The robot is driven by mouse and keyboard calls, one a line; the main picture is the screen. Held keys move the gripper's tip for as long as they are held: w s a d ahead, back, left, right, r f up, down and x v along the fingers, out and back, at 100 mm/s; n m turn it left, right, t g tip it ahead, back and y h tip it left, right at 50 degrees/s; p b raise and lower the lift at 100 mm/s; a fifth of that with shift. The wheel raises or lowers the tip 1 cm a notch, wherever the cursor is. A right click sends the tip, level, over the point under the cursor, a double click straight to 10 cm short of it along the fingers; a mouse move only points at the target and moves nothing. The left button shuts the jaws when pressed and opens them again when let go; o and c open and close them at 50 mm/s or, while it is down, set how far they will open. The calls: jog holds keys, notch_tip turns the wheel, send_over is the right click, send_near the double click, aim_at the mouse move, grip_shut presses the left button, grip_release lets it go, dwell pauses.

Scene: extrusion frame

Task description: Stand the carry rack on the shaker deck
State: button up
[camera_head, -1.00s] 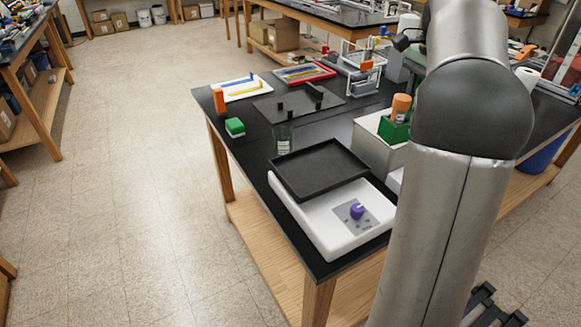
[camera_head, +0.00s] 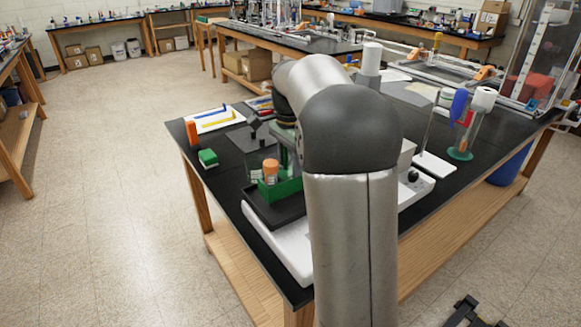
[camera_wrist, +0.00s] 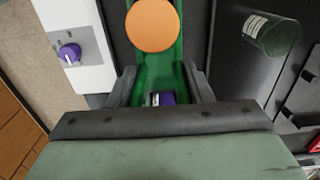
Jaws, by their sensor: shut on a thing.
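The green carry rack (camera_head: 283,188) holds an orange-capped container (camera_head: 270,172). It appears over the black shaker deck (camera_head: 268,215) in the head view; I cannot tell whether its base touches the deck. My gripper (camera_wrist: 160,82) is shut on the rack in the wrist view, with a finger on each side. The orange cap (camera_wrist: 152,25) and a small purple item (camera_wrist: 165,99) show within the rack. The white shaker body (camera_head: 283,246) is partly hidden by my arm in the head view; its purple knob (camera_wrist: 70,52) shows in the wrist view.
A clear bottle (camera_wrist: 272,36) stands close to the rack's right in the wrist view. A green block (camera_head: 208,158) and an orange item (camera_head: 192,132) stand at the bench's left edge. A white tray with blue and yellow tools (camera_head: 215,120) lies behind.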

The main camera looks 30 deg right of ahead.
jog(key=shift+f, duration=1.1)
jog(key=shift+d+f, duration=0.1)
jog(key=o, duration=1.4)
jog(key=shift+c, duration=0.2)
notch_tip(320, 180, up, 12)
jog(key=shift+r, duration=0.1)
jog(key=s+a+f+n, duration=0.5)
jog(key=s+f, duration=0.1)
jog(key=s, duration=0.3)
jog(key=s+a+f+n, duration=0.5)
jog(key=s+f+n, duration=0.1)
jog(key=s, duration=0.3)
jog(key=s+a+f+n, duration=0.5)
jog(key=s+a+f, duration=0.1)
jog(key=s, duration=0.4)
jog(key=shift+f+n, duration=0.3)
jog(key=shift+f, duration=0.1)
